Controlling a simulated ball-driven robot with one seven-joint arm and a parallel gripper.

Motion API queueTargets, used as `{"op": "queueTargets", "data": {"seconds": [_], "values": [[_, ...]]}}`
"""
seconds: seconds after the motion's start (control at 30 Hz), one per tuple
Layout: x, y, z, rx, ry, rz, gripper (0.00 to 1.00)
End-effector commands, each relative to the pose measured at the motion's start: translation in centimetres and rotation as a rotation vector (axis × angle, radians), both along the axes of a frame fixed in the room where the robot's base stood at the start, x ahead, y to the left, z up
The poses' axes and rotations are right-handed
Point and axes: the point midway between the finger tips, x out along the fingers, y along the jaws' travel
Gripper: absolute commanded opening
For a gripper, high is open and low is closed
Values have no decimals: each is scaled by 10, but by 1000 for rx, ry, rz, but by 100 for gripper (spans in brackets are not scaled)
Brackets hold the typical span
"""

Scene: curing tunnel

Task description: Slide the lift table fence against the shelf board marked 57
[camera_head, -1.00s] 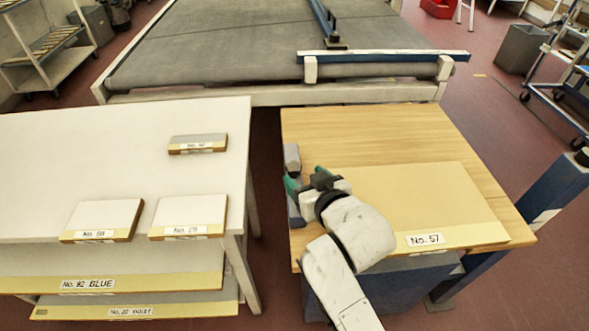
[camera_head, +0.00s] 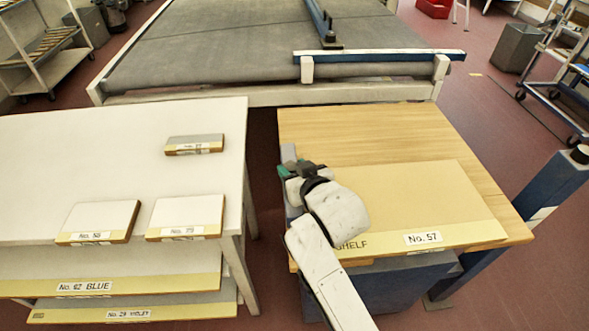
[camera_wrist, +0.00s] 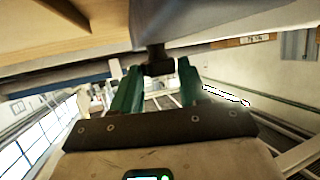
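The lift table (camera_head: 330,125) has a wooden top at the right of the head view. The pale tan shelf board marked 57 (camera_head: 420,195) lies flat on it, with a yellow labelled front strip. The grey fence (camera_head: 289,152) runs along the table's left edge, left of the board; my arm hides most of it. My gripper (camera_head: 297,170) is at the fence. In the wrist view, a dark block on a stem (camera_wrist: 158,67) sits between my green fingers (camera_wrist: 157,85), nearly filling the gap. I cannot tell whether they press on it.
A white table (camera_head: 60,150) at left holds smaller labelled boards (camera_head: 186,216), with more boards on shelves below. A floor gap separates it from the lift table. A grey conveyor bed (camera_head: 230,50) stands behind. A blue post (camera_head: 555,185) rises at the right.

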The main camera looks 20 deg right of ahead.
Motion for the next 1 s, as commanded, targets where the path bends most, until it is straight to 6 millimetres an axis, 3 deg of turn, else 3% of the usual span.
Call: {"op": "queueTargets", "data": {"seconds": [0.43,0.67,1.0], "values": [[0,0,0,0,0,0,0],[-1,-2,1,0,1,-1,0],[-15,-47,2,-1,2,-4,0]]}}
